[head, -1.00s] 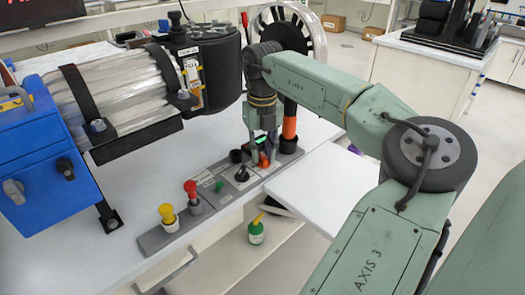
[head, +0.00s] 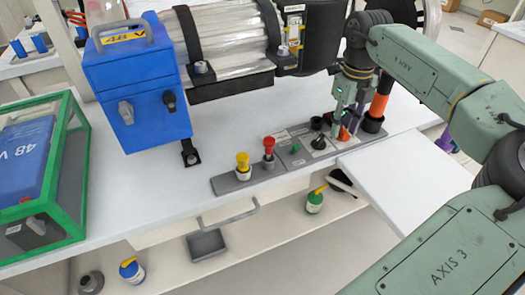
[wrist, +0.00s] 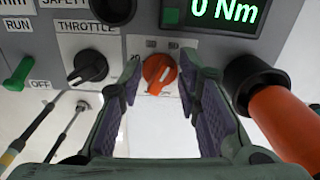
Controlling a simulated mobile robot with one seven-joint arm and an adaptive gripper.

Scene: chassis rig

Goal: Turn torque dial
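The torque dial is a small orange knob (wrist: 160,73) with a white pointer mark, on the grey control panel (head: 228,183). In the wrist view it sits between my gripper's fingertips (wrist: 160,80). A finger stands on either side of the dial with a visible gap, so my gripper is open. The display (wrist: 225,14) above the dial reads 0 Nm in green.
Left of the dial are a black throttle knob (wrist: 88,67) and a green switch (wrist: 19,74). An orange cylinder (wrist: 285,122) in a black collar stands close on the right. Red (head: 269,147) and yellow (head: 243,162) knobs are farther left. A blue 48 V box (head: 130,85) stands behind.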

